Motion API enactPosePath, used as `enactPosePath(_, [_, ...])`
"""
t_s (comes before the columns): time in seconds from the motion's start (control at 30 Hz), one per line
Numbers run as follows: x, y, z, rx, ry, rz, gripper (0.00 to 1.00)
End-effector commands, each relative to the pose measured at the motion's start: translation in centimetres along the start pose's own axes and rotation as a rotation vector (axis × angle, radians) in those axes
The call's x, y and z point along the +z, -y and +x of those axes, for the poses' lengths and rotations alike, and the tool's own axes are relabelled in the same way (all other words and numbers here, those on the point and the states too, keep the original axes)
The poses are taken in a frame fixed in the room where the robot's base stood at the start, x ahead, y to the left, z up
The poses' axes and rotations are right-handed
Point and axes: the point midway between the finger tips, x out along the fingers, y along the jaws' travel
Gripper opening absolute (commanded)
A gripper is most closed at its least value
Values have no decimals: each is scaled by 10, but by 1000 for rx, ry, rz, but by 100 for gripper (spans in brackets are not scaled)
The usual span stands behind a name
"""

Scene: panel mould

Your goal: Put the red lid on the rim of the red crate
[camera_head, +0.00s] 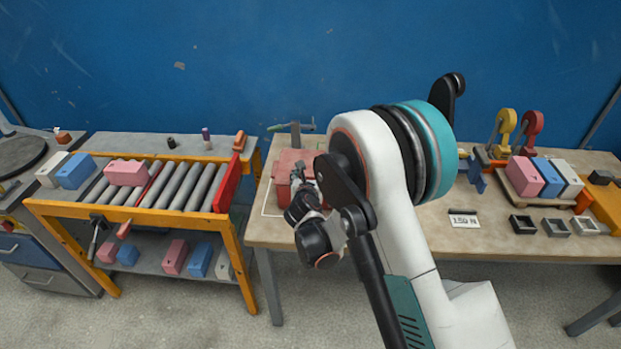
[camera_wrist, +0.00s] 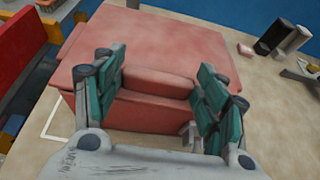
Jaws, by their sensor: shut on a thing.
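My gripper (camera_wrist: 160,88) is shut on the raised handle (camera_wrist: 158,82) of the red lid (camera_wrist: 165,38), with one teal finger on each side. In the head view the lid (camera_head: 291,157) shows beside my arm, over the red crate (camera_head: 282,194). In the wrist view the crate wall (camera_wrist: 150,113) shows below the lid's near edge. The lid looks roughly level and lined up with the crate. I cannot tell whether it touches the rim or hovers slightly above it. My gripper and arm hide part of the crate.
A white outline (camera_wrist: 48,118) surrounds the crate on the table (camera_head: 400,228). A clamp-like tool (camera_head: 294,130) stands behind it. A roller conveyor (camera_head: 180,185) is at left. Several blocks sit on a tray (camera_head: 520,193) at right, with small open trays (camera_head: 556,228) nearby.

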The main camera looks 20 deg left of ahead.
Motion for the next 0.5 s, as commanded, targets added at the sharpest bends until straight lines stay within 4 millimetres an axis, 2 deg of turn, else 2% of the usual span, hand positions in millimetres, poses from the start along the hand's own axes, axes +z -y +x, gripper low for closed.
enactPosePath(0.2, [-3,0,1,0,0,0,37])
enactPosePath(0.23, [-2,0,1,0,0,0,73])
enactPosePath(0.3, [-2,0,1,0,0,0,86])
enactPosePath(0.5, [-1,0,1,0,0,0,86])
